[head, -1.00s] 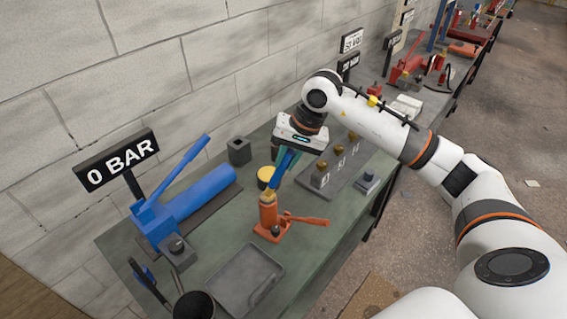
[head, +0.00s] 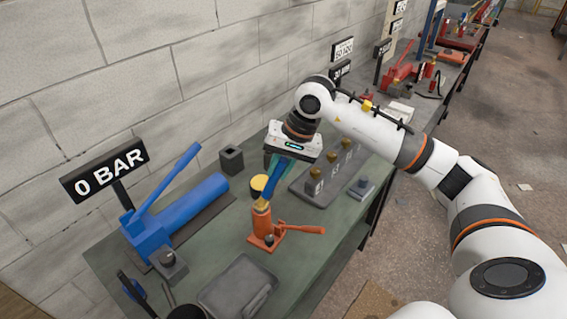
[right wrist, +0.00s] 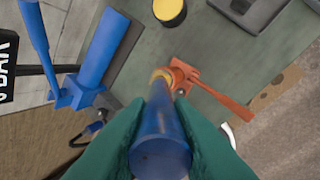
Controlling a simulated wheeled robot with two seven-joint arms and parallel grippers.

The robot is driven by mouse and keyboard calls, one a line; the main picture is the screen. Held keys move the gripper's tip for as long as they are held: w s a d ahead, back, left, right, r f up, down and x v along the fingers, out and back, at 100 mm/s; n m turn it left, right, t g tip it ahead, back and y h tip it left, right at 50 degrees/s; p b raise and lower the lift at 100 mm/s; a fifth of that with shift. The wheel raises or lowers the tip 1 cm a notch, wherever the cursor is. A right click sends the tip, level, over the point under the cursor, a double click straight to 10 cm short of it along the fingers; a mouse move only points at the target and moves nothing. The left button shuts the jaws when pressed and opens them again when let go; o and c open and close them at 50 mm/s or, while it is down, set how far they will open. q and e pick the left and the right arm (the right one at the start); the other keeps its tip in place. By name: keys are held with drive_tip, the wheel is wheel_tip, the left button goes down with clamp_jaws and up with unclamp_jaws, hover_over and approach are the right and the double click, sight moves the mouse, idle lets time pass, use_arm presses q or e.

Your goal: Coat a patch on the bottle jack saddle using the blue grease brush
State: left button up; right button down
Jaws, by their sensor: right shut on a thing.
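The blue grease brush (head: 272,187) is held in my right gripper (head: 284,168), which is shut on its handle. The brush slants down to the left, and its tan tip is at the top of the orange bottle jack (head: 262,226). The saddle is hidden under the tip, so I cannot tell if they touch or whether grease is on it. In the right wrist view, the green fingers flank the blue handle (right wrist: 160,135), with the yellowish tip (right wrist: 160,76) over the jack (right wrist: 186,72). My left gripper is not in view.
The jack's orange lever (head: 305,229) sticks out right. A blue pump (head: 180,215) with a 0 BAR sign (head: 105,170) stands left. A yellow-topped tin (head: 259,184) is behind the jack, a grey tray (head: 235,288) in front. A block with brass knobs (head: 325,178) is right.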

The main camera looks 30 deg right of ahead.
drive_tip(key=shift+s+a+f+b, duration=0.15)
drive_tip(key=shift+a+b, duration=0.1)
drive_tip(key=shift+b, duration=0.7)
drive_tip(key=shift+w+d+b, duration=0.15)
drive_tip(key=shift+w+d, duration=0.3)
drive_tip(key=shift+d, duration=0.35)
drive_tip(key=shift+w+d+b, duration=0.15)
drive_tip(key=shift+w+d, duration=0.25)
drive_tip(key=shift+d, duration=0.35)
drive_tip(key=shift+r, duration=0.2)
drive_tip(key=shift+a+r, duration=0.1)
drive_tip(key=shift+r+p, duration=1.7)
drive_tip(key=shift+r, duration=1.2)
